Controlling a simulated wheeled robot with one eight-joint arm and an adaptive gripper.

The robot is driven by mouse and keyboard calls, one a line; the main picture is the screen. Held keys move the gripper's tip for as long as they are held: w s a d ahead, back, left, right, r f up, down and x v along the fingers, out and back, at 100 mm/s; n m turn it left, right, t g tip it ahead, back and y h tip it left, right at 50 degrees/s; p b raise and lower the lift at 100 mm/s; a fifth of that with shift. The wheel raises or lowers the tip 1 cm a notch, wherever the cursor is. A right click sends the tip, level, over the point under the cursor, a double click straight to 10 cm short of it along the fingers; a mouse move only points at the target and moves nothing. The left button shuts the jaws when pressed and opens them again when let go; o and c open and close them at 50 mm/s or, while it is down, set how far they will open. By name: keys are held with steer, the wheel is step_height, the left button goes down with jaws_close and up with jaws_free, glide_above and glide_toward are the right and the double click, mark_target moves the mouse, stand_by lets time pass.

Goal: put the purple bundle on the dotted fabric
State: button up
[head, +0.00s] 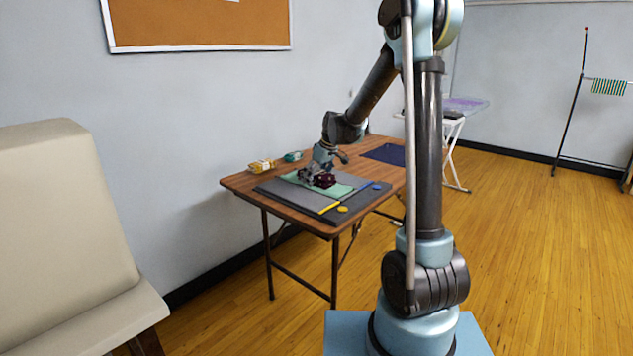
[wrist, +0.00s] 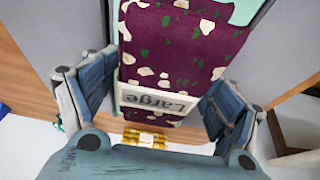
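The purple bundle (wrist: 180,48) has white and green spots and a pale band marked "Large". It fills the upper middle of the wrist view. In the head view it is a small dark red-purple shape (head: 325,180) on a mint-green fabric (head: 343,190). A strip of mint (wrist: 243,11) also shows beside it in the wrist view. Dots on this fabric are too small to make out. My gripper (wrist: 162,92) has its fingers spread wide, one on each side of the bundle's label end. Contact with the bundle cannot be told.
The fabric lies on a dark mat (head: 273,188) on a brown folding table (head: 235,182). A yellow pack (head: 262,166) and a teal item (head: 293,156) sit at the back left. A navy cloth (head: 385,153) lies at the far right.

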steer(key=v, duration=1.2)
steer(key=shift+r, duration=0.25)
steer(key=s+d+f+m+h, duration=0.1)
steer(key=s+d+m, duration=0.1)
steer(key=s+d, duration=0.6)
steer(key=s+d+f+m+h, duration=0.1)
steer(key=s+d+m, duration=0.3)
steer(key=s, duration=0.7)
steer(key=s+d+f+m, duration=0.1)
steer(key=s+d+f, duration=0.2)
steer(key=s, duration=0.3)
steer(key=s+d+f+m+h, duration=0.1)
steer(key=s+d+f, duration=0.2)
steer(key=s+f, duration=0.2)
steer(key=s+d+f+m, duration=0.2)
steer(key=s+d+f, duration=0.1)
steer(key=s, duration=0.5)
steer(key=shift+s+d+f+g, duration=0.2)
steer(key=shift+f+g, duration=0.1)
steer(key=shift+f, duration=0.15)
